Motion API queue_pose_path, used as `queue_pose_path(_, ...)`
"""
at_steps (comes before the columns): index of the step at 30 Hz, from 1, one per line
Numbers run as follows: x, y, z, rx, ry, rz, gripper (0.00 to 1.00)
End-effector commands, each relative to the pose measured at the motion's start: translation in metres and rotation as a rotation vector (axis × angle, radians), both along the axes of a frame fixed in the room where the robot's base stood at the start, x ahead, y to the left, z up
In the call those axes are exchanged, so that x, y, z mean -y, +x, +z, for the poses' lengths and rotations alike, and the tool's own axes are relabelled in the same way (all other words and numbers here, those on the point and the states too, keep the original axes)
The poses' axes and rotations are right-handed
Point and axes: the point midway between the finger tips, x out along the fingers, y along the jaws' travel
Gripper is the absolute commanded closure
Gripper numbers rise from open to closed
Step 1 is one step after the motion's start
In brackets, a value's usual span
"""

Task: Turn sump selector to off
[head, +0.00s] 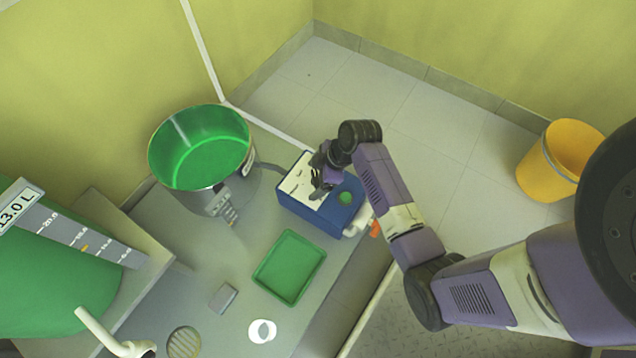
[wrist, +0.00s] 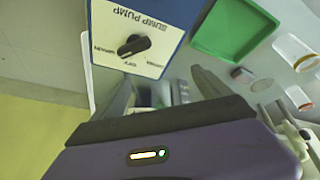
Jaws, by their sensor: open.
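The sump pump box (head: 345,212) is blue with a white panel, and it stands at the bench edge in the head view. In the wrist view its panel (wrist: 108,22) shows upside down, with "SUMP PUMP" lettering. The black selector knob (wrist: 133,45) sits on that panel, with small position labels beside it. The knob's exact pointing is hard to read. My gripper (head: 320,182) is over the panel in the head view and hides the knob there. In the wrist view my gripper (wrist: 160,88) is open and empty, its fingers short of the knob and not around it.
A green button (head: 345,198) is on the box. A green tray (head: 289,267) lies close by on the bench. A yellow bucket (head: 552,165) stands on the floor at right.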

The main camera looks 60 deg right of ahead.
Motion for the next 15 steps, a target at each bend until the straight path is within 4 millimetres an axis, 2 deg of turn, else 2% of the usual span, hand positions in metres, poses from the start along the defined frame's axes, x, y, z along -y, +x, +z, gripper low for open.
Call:
queue_pose_path(1, 0.021, 0.005, -0.014, -0.013, 0.004, 0.032, 0.13)
queue_pose_path(6, 0.057, 0.005, -0.016, -0.056, 0.032, 0.145, 0.13)
queue_pose_path(10, 0.068, 0.004, -0.014, -0.069, 0.047, 0.186, 0.13)
queue_pose_path(15, 0.066, 0.006, -0.027, -0.073, 0.05, 0.199, 0.13)
